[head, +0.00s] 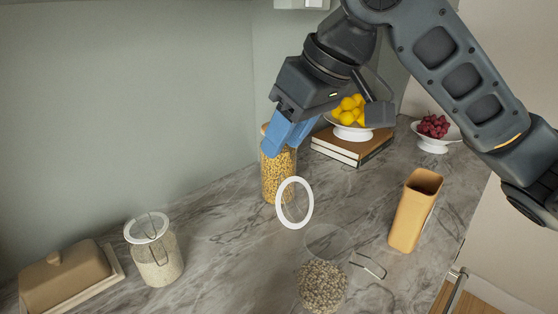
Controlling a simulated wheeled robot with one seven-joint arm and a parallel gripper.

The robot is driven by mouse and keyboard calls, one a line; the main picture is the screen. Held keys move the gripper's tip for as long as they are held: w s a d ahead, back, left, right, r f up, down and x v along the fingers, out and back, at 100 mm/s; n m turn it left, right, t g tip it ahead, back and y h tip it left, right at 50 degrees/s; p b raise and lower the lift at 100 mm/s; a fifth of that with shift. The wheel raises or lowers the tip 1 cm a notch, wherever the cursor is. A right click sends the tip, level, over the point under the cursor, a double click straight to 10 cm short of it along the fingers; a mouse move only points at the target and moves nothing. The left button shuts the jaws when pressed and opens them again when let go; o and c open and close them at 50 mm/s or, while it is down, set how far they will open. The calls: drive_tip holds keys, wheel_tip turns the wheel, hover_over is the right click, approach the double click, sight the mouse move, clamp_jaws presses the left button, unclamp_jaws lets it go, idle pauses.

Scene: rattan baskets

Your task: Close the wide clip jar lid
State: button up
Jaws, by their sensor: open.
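A wide clear clip jar (323,288) stands on the counter at the bottom centre, part filled with small pale grains. Its round lid (283,192), a clear disc with a white ring, stands open and tilted up behind the mouth. The jar's wire clip (370,266) sticks out to the right of the mouth. My gripper (276,145) has blue fingers and is open. It is up and to the left of the lid, apart from it in the picture, with its fingers overlapping the top of a tall pasta jar. I cannot tell whether they touch that jar.
The tall pasta jar (279,180) stands behind the lid. A tan container (412,215) is at right, books (345,150) and fruit bowls (433,147) behind. The counter between the jars is clear.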

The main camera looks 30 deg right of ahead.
sight(282, 175)
drive_tip(key=shift+g+h, duration=0.3)
drive_tip(key=shift+h, duration=0.3)
drive_tip(key=shift+w+d+f+p, duration=0.15)
drive_tip(key=shift+w+f, duration=0.3)
drive_tip(key=shift+f, duration=0.7)
drive_tip(key=shift+w+d+f+p, duration=0.2)
drive_tip(key=shift+w+f, duration=0.2)
drive_tip(key=shift+f, duration=0.75)
drive_tip(key=shift+w+d+f+p, duration=0.15)
drive_tip(key=shift+w+f, duration=0.3)
drive_tip(key=shift+f, duration=0.7)
drive_tip(key=c, duration=0.7)
clamp_jaws()
drive_tip(key=shift+s+f, duration=0.1)
drive_tip(key=shift+f, duration=0.05)
